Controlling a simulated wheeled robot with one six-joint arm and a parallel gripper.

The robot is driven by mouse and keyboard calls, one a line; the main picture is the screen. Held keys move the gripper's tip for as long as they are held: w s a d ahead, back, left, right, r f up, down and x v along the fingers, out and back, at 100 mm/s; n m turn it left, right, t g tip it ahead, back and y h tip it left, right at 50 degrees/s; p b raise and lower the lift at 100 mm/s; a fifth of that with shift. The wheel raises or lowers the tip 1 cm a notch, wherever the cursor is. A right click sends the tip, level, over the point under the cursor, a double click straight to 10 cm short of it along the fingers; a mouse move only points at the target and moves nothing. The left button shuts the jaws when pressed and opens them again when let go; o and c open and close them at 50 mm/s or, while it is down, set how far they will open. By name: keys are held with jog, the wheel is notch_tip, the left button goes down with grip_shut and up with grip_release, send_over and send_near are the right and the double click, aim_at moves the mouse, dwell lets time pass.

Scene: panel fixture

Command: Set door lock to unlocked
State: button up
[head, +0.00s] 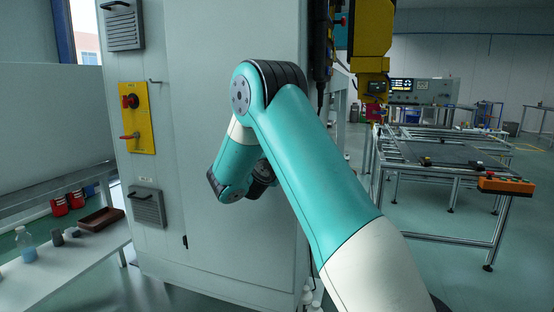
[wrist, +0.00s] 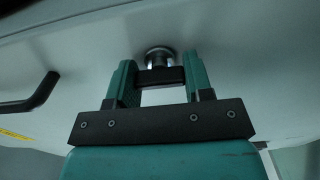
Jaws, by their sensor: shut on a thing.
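The door lock (wrist: 159,53) shows in the wrist view as a round metal base on the pale panel with a dark turn piece (wrist: 161,76) in front of it. The dark piece lies crosswise in the picture. My gripper (wrist: 160,73) has its two green fingers on either side of this piece and is shut on it. In the head view the grey cabinet (head: 205,90) stands behind my teal arm. The arm hides the lock and the gripper's fingers there. I cannot read whether the lock is set to locked or unlocked.
A black bar handle (wrist: 30,95) sticks out left of the gripper in the wrist view. In the head view, a yellow switch plate (head: 137,118) with red knobs is on the cabinet's left face. A bench (head: 60,275) with a brown tray (head: 101,219) stands at left.

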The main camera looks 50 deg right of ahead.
dwell(0.3)
jog(key=o, duration=0.9)
jog(key=b+v, duration=1.7)
jog(key=shift+a, duration=0.15)
jog(key=shift+f, duration=0.1)
